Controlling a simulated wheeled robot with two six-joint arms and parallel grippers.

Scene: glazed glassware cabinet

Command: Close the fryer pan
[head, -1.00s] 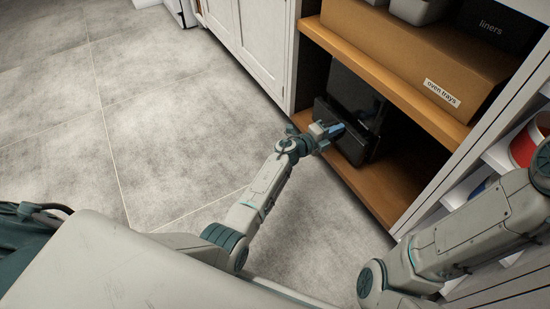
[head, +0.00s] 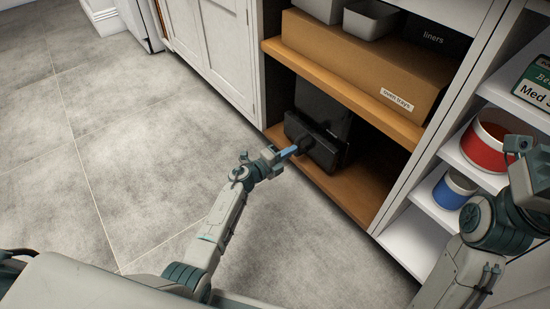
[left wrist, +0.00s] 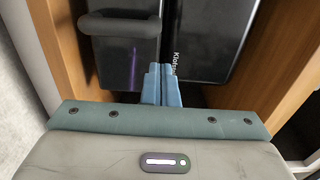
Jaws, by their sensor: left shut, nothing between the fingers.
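The black fryer (head: 324,108) stands on the low wooden shelf of the cabinet. Its pan (head: 326,150) is at the lower front and stands out from the body. The pan's handle (left wrist: 120,25) shows at upper left in the left wrist view, beside the fryer body (left wrist: 212,40) with pale lettering. My left gripper (head: 291,151) is in front of the pan, by the handle. Its blue fingers (left wrist: 162,82) are shut together and empty, pointing at the pan's edge; I cannot tell whether they touch it. My right arm shows at the right edge, but its gripper is out of frame.
A cardboard box (head: 350,62) labelled "oven trays" sits on the shelf above the fryer. White shelves to the right hold a red container (head: 484,146) and a blue one (head: 454,188). A closed white cabinet door (head: 220,50) is to the left. The tiled floor in front is clear.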

